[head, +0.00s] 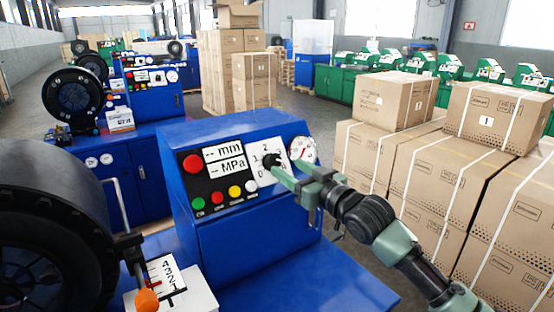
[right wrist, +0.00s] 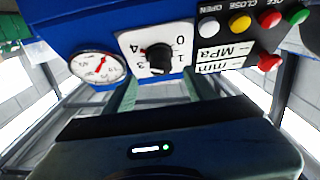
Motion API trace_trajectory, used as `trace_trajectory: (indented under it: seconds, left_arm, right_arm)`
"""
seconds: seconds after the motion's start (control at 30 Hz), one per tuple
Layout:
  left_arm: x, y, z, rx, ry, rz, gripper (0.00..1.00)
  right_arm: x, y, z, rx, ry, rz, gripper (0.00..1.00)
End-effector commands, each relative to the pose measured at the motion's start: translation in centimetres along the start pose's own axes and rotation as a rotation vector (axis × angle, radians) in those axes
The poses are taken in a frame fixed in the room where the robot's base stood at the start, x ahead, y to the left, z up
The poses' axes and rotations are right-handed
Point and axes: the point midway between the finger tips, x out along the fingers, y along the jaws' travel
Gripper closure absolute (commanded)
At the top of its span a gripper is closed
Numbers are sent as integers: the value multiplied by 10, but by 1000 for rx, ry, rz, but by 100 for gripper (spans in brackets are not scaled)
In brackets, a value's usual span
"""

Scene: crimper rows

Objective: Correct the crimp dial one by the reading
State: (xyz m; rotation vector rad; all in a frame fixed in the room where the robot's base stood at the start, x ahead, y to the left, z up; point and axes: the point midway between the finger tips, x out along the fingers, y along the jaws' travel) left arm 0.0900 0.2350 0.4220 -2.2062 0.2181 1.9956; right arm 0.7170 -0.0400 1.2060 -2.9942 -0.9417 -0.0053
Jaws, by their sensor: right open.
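The crimp dial is a white plate (head: 268,177) with digits around a black knob (head: 271,160), on the blue console (head: 255,222). In the right wrist view the dial plate (right wrist: 178,40) appears upside down, and a small red mark shows beside the knob (right wrist: 160,57) near the 4. My right gripper (head: 279,172) is at the dial's front, partly covering it. In the right wrist view its fingers (right wrist: 163,88) are apart with the knob ahead between them; contact cannot be told. A scale card (head: 162,277) with digits and a red pointer stands lower left. My left gripper is not in view.
A round gauge (head: 302,149) sits close beside the dial. A display (head: 225,161) shows dashes before mm and MPa, near a red button (head: 193,163) and coloured buttons. A large black crimper head (head: 50,225) stands left; stacked cartons (head: 500,205) stand right of my arm.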

Motion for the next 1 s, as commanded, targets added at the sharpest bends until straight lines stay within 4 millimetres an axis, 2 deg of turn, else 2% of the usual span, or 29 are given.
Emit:
trace_trajectory:
  seconds: [0.13, 0.3, 0.53, 0.7, 0.77, 0.9, 1.0]
  left_arm:
    - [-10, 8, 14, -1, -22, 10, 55]
    - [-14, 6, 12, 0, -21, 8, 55]
    - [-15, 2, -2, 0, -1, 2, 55]
    - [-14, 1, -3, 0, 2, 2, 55]
    - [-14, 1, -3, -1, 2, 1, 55]
    - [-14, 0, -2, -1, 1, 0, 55]
    - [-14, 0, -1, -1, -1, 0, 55]
  right_arm:
    - [25, -1, -3, 0, -1, -1, 44]
    - [44, -1, -2, 0, -1, 0, 44]
    - [52, 0, 0, -1, -1, 1, 44]
    - [52, 0, 0, -1, -1, 0, 44]
    - [52, 0, 0, -1, -1, 0, 58]
    - [52, 0, 0, -1, -1, 1, 97]
    - [52, 0, 0, -1, -1, 0, 100]
